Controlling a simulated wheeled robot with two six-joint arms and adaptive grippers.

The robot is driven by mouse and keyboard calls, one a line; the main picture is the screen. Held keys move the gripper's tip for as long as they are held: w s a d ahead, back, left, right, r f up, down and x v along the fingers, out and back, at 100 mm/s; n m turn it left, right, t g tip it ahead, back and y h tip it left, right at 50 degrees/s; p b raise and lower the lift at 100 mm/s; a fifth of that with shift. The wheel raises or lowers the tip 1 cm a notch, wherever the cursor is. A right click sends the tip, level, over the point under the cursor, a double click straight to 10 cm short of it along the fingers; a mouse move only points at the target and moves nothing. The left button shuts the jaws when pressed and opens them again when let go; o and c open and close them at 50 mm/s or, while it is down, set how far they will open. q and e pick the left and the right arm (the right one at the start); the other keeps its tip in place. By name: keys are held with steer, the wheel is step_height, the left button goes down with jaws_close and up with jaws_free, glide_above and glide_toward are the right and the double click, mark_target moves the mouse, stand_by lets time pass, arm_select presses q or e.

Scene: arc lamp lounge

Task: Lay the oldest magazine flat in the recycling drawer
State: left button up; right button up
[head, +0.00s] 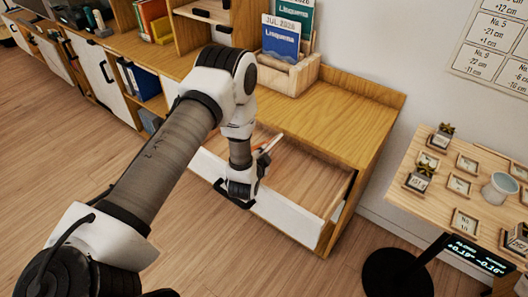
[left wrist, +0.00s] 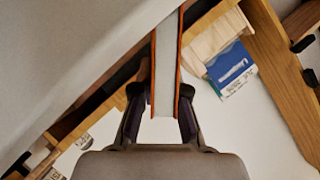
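My left gripper (head: 246,183) is over the front of the open drawer (head: 308,186), near its white front panel. In the left wrist view, the left gripper (left wrist: 161,95) is shut on a thin magazine (left wrist: 164,62) with orange covers, seen edge-on with pale pages between them. A small part of this magazine (head: 268,144) shows beside the wrist in the head view, tilted above the drawer. Its printed date is hidden. A blue magazine marked JUL 2026 (head: 281,41) and a green one (head: 302,14) stand in the wooden rack (head: 291,76). My right gripper is out of view.
The wooden cabinet top (head: 345,118) behind the drawer is mostly clear. Shelves with books and binders (head: 140,82) run along the left. The visible drawer floor looks empty.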

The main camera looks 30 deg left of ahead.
arm_select(q)
steer(key=o, duration=0.5)
steer(key=shift+s, duration=0.1)
steer(key=v, duration=1.1)
steer(key=shift+s+d+r, duration=0.15)
steer(key=shift+s+d, duration=0.05)
steer(key=shift+s, duration=0.15)
